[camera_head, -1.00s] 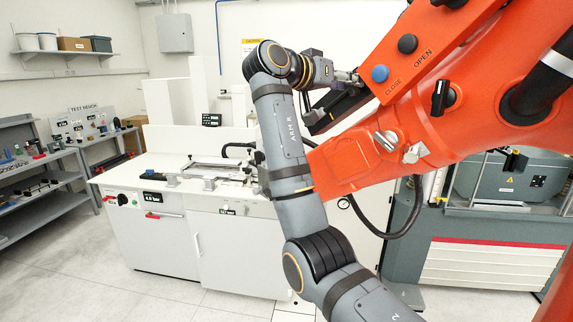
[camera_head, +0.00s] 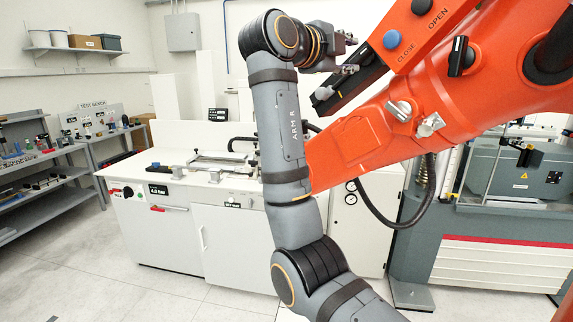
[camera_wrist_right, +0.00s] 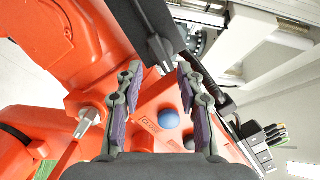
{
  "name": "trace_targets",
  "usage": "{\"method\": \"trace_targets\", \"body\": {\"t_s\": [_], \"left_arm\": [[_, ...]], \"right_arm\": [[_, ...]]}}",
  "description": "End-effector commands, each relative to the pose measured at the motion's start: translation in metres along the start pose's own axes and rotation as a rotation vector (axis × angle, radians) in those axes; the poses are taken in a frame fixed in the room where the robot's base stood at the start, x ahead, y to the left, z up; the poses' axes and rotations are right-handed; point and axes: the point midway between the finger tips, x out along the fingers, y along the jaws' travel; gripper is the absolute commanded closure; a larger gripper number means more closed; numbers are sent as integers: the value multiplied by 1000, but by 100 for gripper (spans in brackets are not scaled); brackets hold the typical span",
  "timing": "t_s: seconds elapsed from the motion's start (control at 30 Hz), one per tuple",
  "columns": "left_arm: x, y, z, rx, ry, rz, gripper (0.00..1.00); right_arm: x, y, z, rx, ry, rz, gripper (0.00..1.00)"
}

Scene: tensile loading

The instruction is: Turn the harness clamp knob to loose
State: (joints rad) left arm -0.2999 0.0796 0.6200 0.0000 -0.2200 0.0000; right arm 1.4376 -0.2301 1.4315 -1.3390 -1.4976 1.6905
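On the large orange robot arm (camera_head: 355,150) I see a black lever-like knob (camera_head: 457,56) and two silvery knobs, one (camera_head: 400,110) left of the other (camera_head: 430,125). No label readable here tells which is the harness clamp knob. A silvery knob (camera_wrist_right: 88,122) also shows at left in the right wrist view. My right gripper (camera_head: 352,55) is left of the blue button marked CLOSE (camera_head: 392,39), apart from the knobs. In the right wrist view its purple-padded fingers (camera_wrist_right: 160,68) are spread and empty, with a dark tool body beyond. My left gripper is out of view.
A black button marked OPEN (camera_head: 421,6) sits beside CLOSE. A dark hose (camera_head: 390,222) loops below the orange arm. A white bench (camera_head: 150,235) stands behind, a grey machine (camera_head: 490,240) at right. Open floor (camera_head: 90,270) lies at lower left.

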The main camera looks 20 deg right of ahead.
Motion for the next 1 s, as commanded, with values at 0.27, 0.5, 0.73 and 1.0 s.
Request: {"method": "trace_targets", "body": {"t_s": [0.27, 0.5, 0.73, 1.0], "left_arm": [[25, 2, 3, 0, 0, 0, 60], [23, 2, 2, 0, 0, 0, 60], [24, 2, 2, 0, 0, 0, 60], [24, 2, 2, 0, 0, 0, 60]], "right_arm": [[-53, 6, 8, -32, -8, 1, 62], [-33, 35, 53, -197, -62, -7, 62], [-17, 68, 93, -343, -117, -14, 62], [-2, 113, 136, -504, -185, -19, 62]]}}
